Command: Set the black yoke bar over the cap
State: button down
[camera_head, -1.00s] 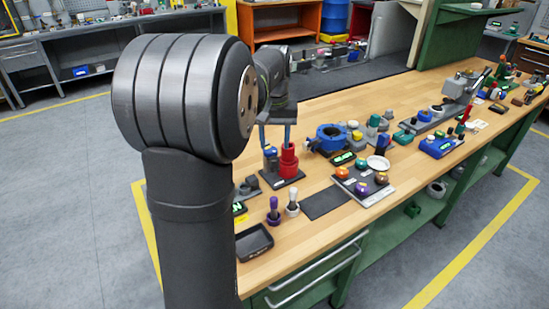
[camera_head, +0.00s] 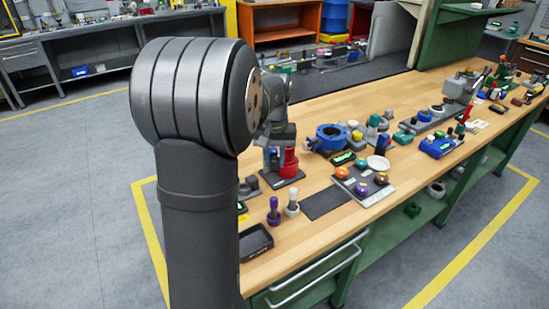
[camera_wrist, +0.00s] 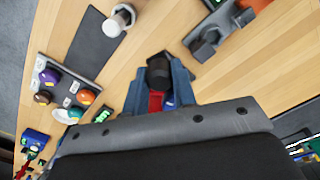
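My gripper (camera_wrist: 158,82) points down over the bench, with its blue fingers apart on either side of a dark, rounded piece (camera_wrist: 158,72). I cannot tell whether the fingers press on it, or whether it is the black yoke bar or the cap. A red part (camera_wrist: 156,101) shows below it. In the head view a red stepped cylinder (camera_head: 289,162) stands upright on a dark base (camera_head: 284,178), directly under the wrist. I cannot clearly make out the yoke bar or the cap in the head view.
A purple peg (camera_head: 273,211) and a white peg (camera_head: 292,203) stand in front, near a black tray (camera_head: 255,240) and a dark mat (camera_head: 326,203). A panel with coloured knobs (camera_head: 364,184) is to the right. A blue ring-shaped fixture (camera_head: 330,138) stands close behind.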

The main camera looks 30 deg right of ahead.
jog(key=w+d+n, duration=0.2)
jog(key=d+n, duration=0.5)
jog(key=n, duration=0.1)
jog(key=w+d+n, duration=0.3)
jog(key=d+n, duration=0.4)
jog(key=shift+w+d+n, duration=0.25)
jog(key=shift+d+n, duration=0.15)
dwell(0.4)
jog(key=shift+w+r, duration=0.1)
jog(key=c, duration=1.2)
grip_release()
notch_tip(320, 180, up, 17)
jog(key=shift+r, duration=0.15)
